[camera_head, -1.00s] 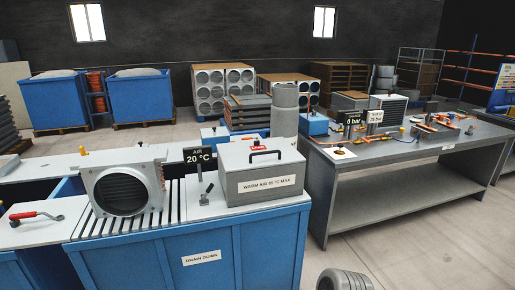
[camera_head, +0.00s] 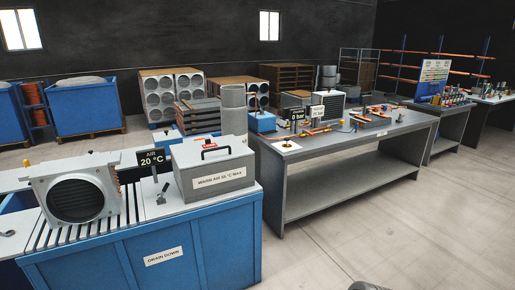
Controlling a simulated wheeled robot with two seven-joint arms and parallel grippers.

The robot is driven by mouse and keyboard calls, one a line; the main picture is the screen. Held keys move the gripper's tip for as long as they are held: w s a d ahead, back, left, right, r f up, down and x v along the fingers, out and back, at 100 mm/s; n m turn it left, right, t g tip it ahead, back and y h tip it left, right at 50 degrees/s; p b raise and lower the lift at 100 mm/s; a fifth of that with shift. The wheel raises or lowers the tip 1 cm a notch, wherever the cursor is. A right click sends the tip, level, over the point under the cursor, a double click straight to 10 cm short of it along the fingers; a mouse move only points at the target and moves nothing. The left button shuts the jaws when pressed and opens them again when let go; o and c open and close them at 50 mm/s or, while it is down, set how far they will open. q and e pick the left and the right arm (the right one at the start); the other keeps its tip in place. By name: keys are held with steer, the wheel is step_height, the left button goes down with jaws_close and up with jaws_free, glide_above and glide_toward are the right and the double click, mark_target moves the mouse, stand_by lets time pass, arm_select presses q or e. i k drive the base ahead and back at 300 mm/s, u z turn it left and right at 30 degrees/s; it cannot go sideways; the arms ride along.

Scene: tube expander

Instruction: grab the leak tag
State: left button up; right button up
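I cannot make out a leak tag in the head view; several small items on the benches are too small to tell apart. Neither of my grippers is in view. A colored board (camera_head: 433,79) with small markings stands on the far right bench, with several small items (camera_head: 455,99) beside it.
A blue drain-down table (camera_head: 150,255) at left carries a finned coil unit (camera_head: 78,198), a black 20 °C sign (camera_head: 152,160) and a grey warm-air box (camera_head: 213,168).

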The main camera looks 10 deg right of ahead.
mark_target(208, 143)
steer(key=z, duration=1.05)
steer(key=i, duration=0.4)
steer(key=u, duration=0.6)
steer(key=i, duration=1.1)
steer(key=u, duration=0.95)
